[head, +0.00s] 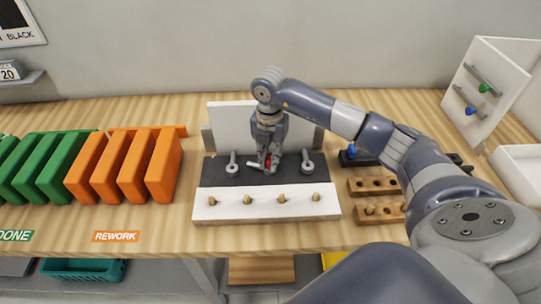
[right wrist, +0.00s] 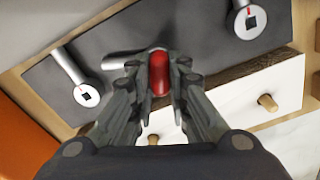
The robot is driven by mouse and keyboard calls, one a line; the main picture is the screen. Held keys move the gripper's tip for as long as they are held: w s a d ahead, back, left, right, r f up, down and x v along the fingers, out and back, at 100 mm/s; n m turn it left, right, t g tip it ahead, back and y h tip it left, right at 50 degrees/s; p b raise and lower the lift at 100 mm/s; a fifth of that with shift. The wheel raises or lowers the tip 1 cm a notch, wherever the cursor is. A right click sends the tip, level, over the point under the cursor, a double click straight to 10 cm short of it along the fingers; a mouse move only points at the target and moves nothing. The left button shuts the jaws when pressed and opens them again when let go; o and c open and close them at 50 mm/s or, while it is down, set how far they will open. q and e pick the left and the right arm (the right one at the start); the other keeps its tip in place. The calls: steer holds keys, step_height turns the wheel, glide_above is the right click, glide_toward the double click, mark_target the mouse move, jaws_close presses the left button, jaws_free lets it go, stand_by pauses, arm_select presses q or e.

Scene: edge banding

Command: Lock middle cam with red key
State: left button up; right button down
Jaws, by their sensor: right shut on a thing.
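My right gripper (head: 268,160) is shut on the red key (right wrist: 159,73) over the middle of the dark plate (head: 216,177). The key stands between the fingertips, over the middle cam (right wrist: 118,61), whose grey lever sticks out to the left; its hub is hidden by key and fingers. The left cam (head: 231,166) and right cam (head: 307,164) show square dark sockets in the right wrist view, and their levers point toward the back. I cannot tell how deep the key sits. My left gripper is not in view.
A white strip with several wooden pegs (head: 281,199) lies in front of the plate, and a white panel (head: 228,126) stands behind. Orange racks (head: 163,165) are at left. Wooden blocks with holes (head: 372,186) and a blue knob (head: 352,151) are at right.

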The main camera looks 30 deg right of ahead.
steer(key=shift+a+m, duration=0.1)
steer(key=shift+m, duration=0.2)
steer(key=shift+w+a+m+p, duration=0.1)
steer(key=shift+m+p, duration=0.8)
steer(key=shift+m, duration=1.5)
steer(key=shift+r+m+p, duration=0.1)
steer(key=shift+m+p, duration=0.45)
steer(key=shift+m, duration=0.55)
steer(key=shift+w+m+p, duration=0.15)
steer(key=shift+m+p, duration=0.35)
steer(key=shift+m, duration=0.8)
